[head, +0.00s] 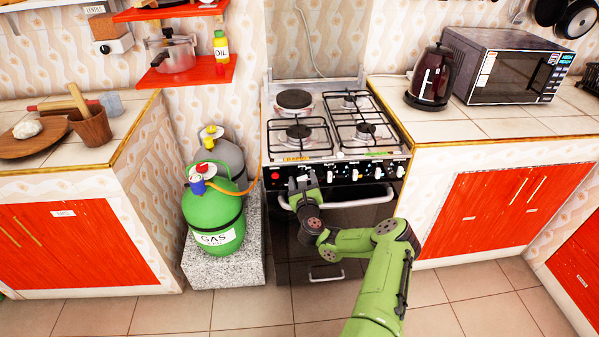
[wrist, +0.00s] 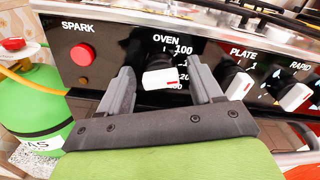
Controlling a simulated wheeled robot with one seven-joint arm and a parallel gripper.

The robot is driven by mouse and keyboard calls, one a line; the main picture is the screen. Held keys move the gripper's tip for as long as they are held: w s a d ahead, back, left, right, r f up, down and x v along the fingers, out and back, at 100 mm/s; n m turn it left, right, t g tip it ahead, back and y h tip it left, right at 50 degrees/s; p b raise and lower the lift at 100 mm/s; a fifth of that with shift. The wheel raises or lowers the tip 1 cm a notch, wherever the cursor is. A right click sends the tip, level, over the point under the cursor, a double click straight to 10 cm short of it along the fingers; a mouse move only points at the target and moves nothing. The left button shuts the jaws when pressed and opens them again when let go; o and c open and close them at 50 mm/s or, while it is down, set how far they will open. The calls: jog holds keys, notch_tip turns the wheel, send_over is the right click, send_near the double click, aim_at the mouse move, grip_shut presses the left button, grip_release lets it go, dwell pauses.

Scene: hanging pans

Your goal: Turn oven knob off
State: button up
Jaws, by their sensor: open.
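The oven knob (wrist: 160,79) is white with a small red mark and sits below the word OVEN on the black stove panel (wrist: 125,45). In the wrist view it shows between the two grey fingers of my gripper (wrist: 161,68). The fingers are open, one on each side of the knob, with gaps visible. I cannot tell how deep they reach around it. In the head view my gripper (head: 303,181) is at the left part of the stove (head: 283,250) front, largely covering the oven knob.
A red SPARK button (wrist: 82,53) is left of the oven knob, and the PLATE knob (wrist: 238,85) is close to the right finger. The oven door handle (head: 350,203) runs just below the panel. A green gas bottle (head: 213,222) with an orange hose stands left of the stove.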

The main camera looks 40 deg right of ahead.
jog(key=shift+s+a+r, duration=0.15)
jog(key=shift+s+r, duration=0.05)
jog(key=shift+r, duration=0.05)
jog(key=shift+c, duration=0.7)
jog(key=c, duration=0.9)
